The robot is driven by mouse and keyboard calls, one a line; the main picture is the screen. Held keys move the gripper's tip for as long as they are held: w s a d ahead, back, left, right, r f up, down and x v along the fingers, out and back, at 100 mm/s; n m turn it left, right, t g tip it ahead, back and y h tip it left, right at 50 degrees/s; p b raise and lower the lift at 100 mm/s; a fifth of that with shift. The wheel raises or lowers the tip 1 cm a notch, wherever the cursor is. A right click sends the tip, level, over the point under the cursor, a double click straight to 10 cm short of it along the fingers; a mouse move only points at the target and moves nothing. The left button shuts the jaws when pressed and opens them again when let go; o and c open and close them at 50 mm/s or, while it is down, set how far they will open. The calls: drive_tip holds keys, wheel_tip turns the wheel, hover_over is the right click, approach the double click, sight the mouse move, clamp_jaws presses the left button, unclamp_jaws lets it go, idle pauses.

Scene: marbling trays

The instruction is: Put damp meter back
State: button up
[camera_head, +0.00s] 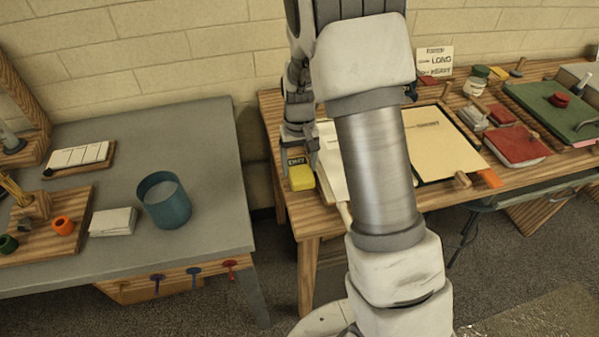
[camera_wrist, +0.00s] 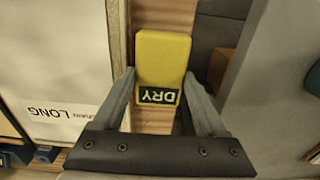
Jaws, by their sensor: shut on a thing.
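The damp meter (camera_head: 301,178) is a small yellow block with a dark label reading "DRY". In the head view it is at the left end of the wooden table (camera_head: 308,222). My gripper (camera_head: 299,150) reaches down from above and is shut on it. In the wrist view the meter (camera_wrist: 163,60) sits between the two fingers of my gripper (camera_wrist: 161,82), with its label towards the palm. I cannot tell whether it touches the table or hangs just above it. My arm hides part of the table.
A grey table (camera_head: 110,240) stands left, across a floor gap, with a blue-green cup (camera_head: 166,208) and a white stack (camera_head: 113,222). A "LONG" sign (camera_head: 434,60) stands at the back.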

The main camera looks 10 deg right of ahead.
sight(300, 168)
drive_tip(key=shift+f, duration=1.55)
drive_tip(key=shift+f, duration=0.1)
drive_tip(key=shift+f, duration=0.2)
drive_tip(key=o, duration=1.1)
drive_tip(key=shift+r, duration=0.1)
drive_tip(key=shift+r, duration=0.1)
